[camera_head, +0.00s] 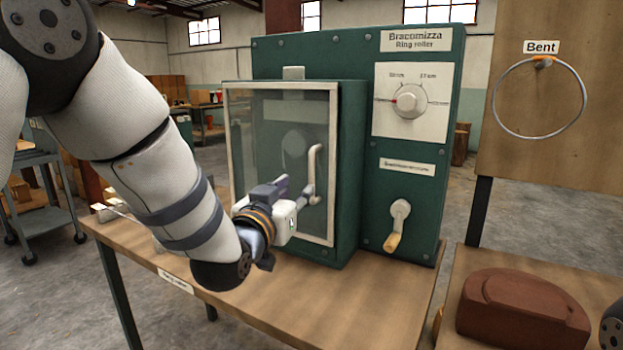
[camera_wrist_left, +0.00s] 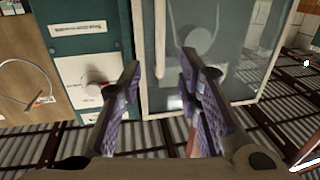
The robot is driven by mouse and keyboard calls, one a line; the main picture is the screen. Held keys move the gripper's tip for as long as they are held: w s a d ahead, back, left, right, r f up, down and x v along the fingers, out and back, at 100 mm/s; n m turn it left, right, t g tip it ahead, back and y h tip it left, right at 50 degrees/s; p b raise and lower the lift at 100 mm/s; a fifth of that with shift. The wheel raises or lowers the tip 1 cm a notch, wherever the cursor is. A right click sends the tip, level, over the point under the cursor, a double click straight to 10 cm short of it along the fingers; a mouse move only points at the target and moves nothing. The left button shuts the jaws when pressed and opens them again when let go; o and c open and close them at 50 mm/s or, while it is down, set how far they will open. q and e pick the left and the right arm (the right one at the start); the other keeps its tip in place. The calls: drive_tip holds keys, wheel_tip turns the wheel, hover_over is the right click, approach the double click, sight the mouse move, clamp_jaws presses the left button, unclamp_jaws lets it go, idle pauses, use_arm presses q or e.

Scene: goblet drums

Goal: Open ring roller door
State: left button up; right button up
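The green ring roller machine (camera_head: 350,60) stands on a wooden table. Its glass door (camera_head: 255,130) has a pale frame and looks closed. A white vertical handle (camera_head: 314,170) sits near the door's right edge. My left gripper (camera_head: 305,197) is at the handle's lower part and hides some of it. In the left wrist view the gripper (camera_wrist_left: 160,72) has its purple-grey fingers spread apart, with the handle (camera_wrist_left: 160,38) showing between them. Whether a finger touches it I cannot tell. My right gripper is not in view.
A dial (camera_head: 410,101) and a crank (camera_head: 397,225) are right of the door. A "Bent" board (camera_head: 540,160) holds a metal ring (camera_head: 497,110). A reddish-brown block (camera_head: 522,312) lies on the table (camera_head: 590,262) at lower right. A grey cart (camera_head: 45,215) stands at left.

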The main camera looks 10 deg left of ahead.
sight(311, 179)
use_arm(q)
drive_tip(key=w, duration=0.3)
drive_tip(key=w+b, duration=0.1)
drive_tip(key=w, duration=0.2)
drive_tip(key=w+d+f, duration=0.1)
drive_tip(key=w, duration=0.2)
drive_tip(key=shift+w+d+f+b, duration=0.1)
drive_tip(key=shift+w+b, duration=0.25)
drive_tip(key=shift+w, duration=0.35)
drive_tip(key=shift+w+r, duration=0.1)
drive_tip(key=shift+r, duration=0.25)
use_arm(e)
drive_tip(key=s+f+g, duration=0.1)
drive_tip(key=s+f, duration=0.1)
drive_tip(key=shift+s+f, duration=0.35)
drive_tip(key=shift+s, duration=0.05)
use_arm(q)
clamp_jaws()
